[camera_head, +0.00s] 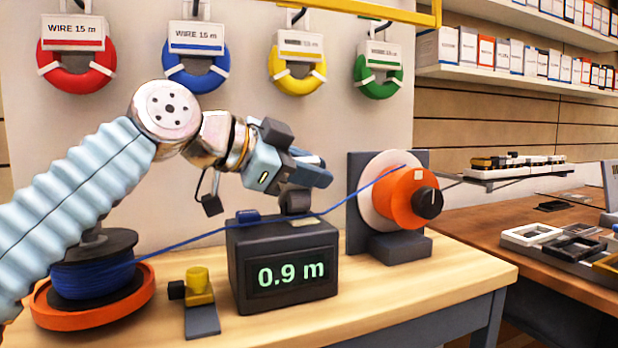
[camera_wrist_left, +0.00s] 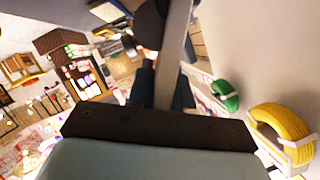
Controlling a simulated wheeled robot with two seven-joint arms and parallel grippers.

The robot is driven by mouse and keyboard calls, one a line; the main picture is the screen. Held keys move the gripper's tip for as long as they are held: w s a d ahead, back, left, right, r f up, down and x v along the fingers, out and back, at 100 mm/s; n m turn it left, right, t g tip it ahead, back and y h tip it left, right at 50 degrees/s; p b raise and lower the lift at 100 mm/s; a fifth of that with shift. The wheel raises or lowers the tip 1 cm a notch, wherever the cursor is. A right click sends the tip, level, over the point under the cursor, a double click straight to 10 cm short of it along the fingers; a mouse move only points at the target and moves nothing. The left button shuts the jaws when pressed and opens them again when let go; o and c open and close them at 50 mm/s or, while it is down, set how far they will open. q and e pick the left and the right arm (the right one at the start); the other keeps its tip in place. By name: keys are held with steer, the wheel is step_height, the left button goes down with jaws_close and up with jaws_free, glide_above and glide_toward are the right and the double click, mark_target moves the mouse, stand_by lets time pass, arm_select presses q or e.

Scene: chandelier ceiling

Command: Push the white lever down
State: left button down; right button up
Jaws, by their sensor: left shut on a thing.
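My left gripper (camera_head: 312,172) reaches in from the left and is just above the dark wheel of the black length counter (camera_head: 335,272), which reads 0.9 m. In the left wrist view, a pale grey bar (camera_wrist_left: 175,60) runs between the dark fingers, and the gripper is shut on it. I cannot tell whether this bar is the white lever; no white lever shows clearly in the head view, where the gripper may hide it. Blue wire runs from the blue spool (camera_head: 92,277) over the counter to the orange reel (camera_head: 403,198). My right gripper is out of view.
A small yellow-topped device (camera_head: 200,285) stands on the wooden bench (camera_head: 400,300) left of the counter. Red, blue, yellow (camera_head: 297,68) and green coils hang on the wall behind. Trays (camera_head: 535,235) lie on the desk at right. The bench's front right is clear.

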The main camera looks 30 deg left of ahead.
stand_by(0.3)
arm_select(q)
steer(key=c, duration=1.1)
jaws_free()
steer(key=p+v, duration=0.1)
steer(key=v, duration=1.2)
steer(key=shift+s+a, duration=0.15)
steer(key=shift+s, duration=0.25)
